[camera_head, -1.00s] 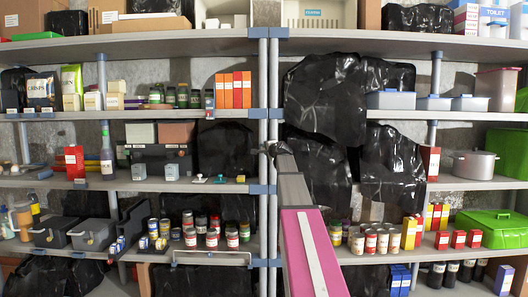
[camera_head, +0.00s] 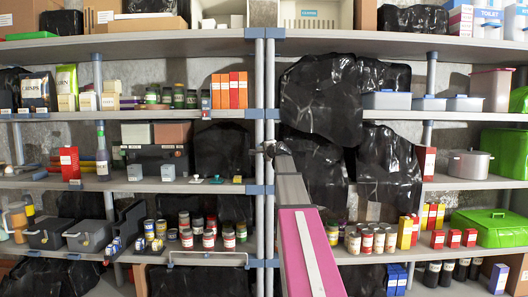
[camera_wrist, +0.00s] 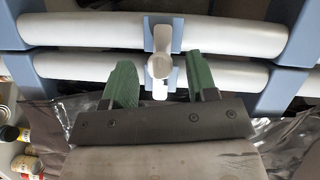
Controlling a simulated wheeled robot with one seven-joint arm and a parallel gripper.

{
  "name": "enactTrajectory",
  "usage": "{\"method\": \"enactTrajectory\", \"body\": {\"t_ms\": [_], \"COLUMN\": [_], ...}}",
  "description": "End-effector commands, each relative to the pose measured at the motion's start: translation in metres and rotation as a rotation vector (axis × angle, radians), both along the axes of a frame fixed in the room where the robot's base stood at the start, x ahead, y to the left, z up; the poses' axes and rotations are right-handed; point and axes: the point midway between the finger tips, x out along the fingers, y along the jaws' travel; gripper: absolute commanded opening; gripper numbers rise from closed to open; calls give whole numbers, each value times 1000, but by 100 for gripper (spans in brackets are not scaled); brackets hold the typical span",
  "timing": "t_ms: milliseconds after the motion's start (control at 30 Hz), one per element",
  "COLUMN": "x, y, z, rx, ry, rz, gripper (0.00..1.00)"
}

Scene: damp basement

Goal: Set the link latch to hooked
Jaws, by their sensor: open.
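The link latch (camera_wrist: 160,66) is a pale grey piece with a round knob, centred in the wrist view. It lies across the gap between two parallel grey shelf posts (camera_wrist: 85,35), over small blue plates. I cannot tell whether it is hooked. My gripper (camera_wrist: 158,78) is open, with one green finger on each side of the latch and nothing clearly held. Whether the fingers touch the posts is unclear. In the head view my gripper (camera_head: 270,149) is small and dark at the paired posts (camera_head: 265,95), and the latch cannot be made out.
Blue brackets (camera_wrist: 283,90) join the posts at both sides. Black plastic sheeting (camera_head: 325,95) hangs just right of the posts. Loaded shelves flank them, with cans (camera_head: 215,232) at lower left and more cans (camera_head: 372,240) at lower right.

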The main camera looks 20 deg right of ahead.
Motion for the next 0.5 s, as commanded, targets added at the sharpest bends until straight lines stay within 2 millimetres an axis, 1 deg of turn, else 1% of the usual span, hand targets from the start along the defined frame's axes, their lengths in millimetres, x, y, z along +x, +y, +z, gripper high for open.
{"method": "enactTrajectory", "body": {"t_ms": [33, 300, 400, 500], "x": [-12, -63, -77, -85], "y": [0, -3, -4, -5], "z": [0, 3, 5, 6], "rx": [0, -1, -1, -1], "ry": [0, 0, 0, 0], "rz": [0, 0, 0, 1], "gripper": [53, 53, 53, 53]}}
